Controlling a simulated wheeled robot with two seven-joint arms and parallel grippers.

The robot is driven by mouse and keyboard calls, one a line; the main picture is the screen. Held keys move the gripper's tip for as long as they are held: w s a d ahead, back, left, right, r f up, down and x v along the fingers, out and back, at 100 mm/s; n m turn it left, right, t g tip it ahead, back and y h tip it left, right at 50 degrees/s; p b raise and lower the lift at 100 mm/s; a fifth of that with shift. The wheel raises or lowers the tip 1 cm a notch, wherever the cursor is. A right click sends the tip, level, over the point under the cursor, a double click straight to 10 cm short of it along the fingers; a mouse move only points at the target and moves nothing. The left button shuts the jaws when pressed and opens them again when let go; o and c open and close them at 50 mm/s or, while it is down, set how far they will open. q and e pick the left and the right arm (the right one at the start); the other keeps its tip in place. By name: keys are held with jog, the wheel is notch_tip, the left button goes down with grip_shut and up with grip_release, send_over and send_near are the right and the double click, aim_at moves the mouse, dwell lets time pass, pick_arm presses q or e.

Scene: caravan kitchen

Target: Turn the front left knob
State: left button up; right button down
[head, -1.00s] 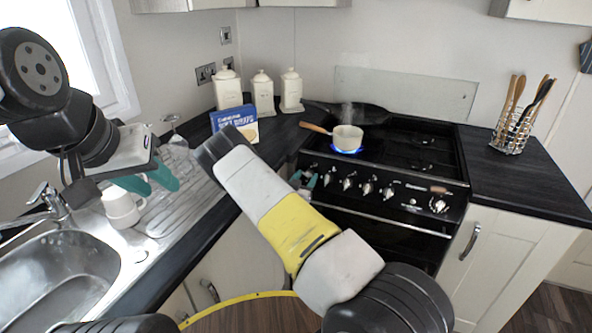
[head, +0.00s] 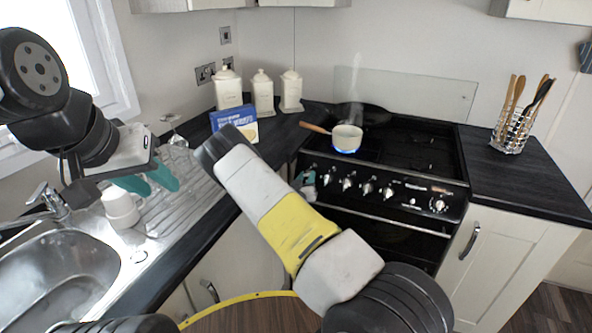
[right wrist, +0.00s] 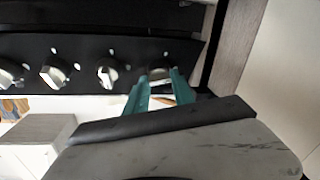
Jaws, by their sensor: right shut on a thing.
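The front left knob (right wrist: 160,73) is the end knob of the row on the black stove front. In the right wrist view my right gripper (right wrist: 159,88) has its teal fingers on both sides of this knob, shut on it and partly hiding it. In the head view this gripper (head: 307,184) is at the left end of the knob row, partly hidden by my forearm. A white saucepan (head: 347,138) sits on a burner with a blue flame (head: 346,151) under it. My left gripper (head: 150,182) is open and empty above the drainer.
A white mug (head: 121,210) stands on the drainer below my left gripper, by the sink (head: 55,275). A blue box (head: 234,122) and three canisters stand in the corner. A utensil holder (head: 511,132) stands on the right counter. The pan's handle (head: 314,128) points left.

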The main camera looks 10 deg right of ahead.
jog(key=n+y, duration=0.1)
jog(key=n, duration=0.2)
jog(key=n+y, duration=0.2)
jog(key=n, duration=0.2)
jog(key=shift+d+r, duration=0.1)
jog(key=shift+d, duration=0.05)
jog(key=n+y, duration=0.1)
jog(key=n, duration=0.2)
jog(key=n+g+y, duration=0.1)
jog(key=n, duration=0.2)
jog(key=shift+r, duration=0.15)
jog(key=shift+g+y, duration=0.3)
jog(key=c, duration=1.1)
grip_release()
jog(key=shift+s, duration=0.1)
jog(key=v, duration=0.7)
jog(key=shift+s, duration=0.3)
